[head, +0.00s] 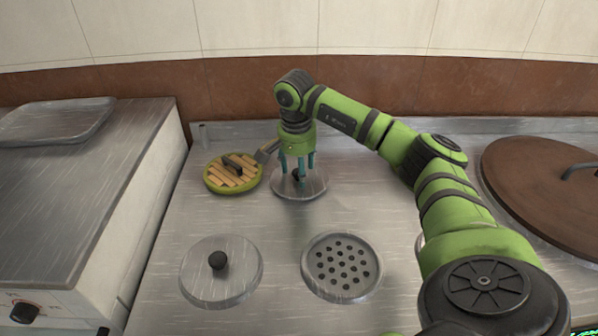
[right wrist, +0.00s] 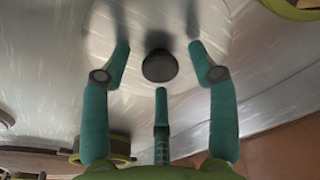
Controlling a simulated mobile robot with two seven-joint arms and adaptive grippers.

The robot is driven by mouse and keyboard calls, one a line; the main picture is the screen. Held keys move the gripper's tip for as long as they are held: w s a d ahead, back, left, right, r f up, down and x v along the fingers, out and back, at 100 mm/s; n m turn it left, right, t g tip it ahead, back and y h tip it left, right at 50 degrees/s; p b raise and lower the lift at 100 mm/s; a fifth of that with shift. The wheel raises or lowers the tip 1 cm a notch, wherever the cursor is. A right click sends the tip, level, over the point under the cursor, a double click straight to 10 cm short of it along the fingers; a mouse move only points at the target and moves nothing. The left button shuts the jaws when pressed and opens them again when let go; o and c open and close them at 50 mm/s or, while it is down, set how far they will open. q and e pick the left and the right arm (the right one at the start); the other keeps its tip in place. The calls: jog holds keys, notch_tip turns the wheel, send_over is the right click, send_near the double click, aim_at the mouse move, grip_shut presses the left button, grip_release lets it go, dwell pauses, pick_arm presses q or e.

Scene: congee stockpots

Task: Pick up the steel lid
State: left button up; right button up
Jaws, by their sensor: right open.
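A round steel lid (head: 313,187) with a black knob lies on the steel counter, below my right gripper (head: 298,170). In the right wrist view the knob (right wrist: 160,66) shows between the teal fingers of the right gripper (right wrist: 161,78), with gaps around it. The fingers are spread and hold nothing. They partly hide the lid and knob in the head view. A second steel lid (head: 222,282) with a black knob lies nearer, at the front left. My left gripper is not in view.
A green-rimmed slatted wooden lid (head: 224,184) lies just left of the far steel lid. A perforated round plate (head: 342,268) is at front centre. A large brown lid (head: 535,180) is at right, and a grey tray (head: 52,123) stands on the left unit.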

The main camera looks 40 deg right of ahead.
grip_shut()
jog(key=shift+r, duration=0.1)
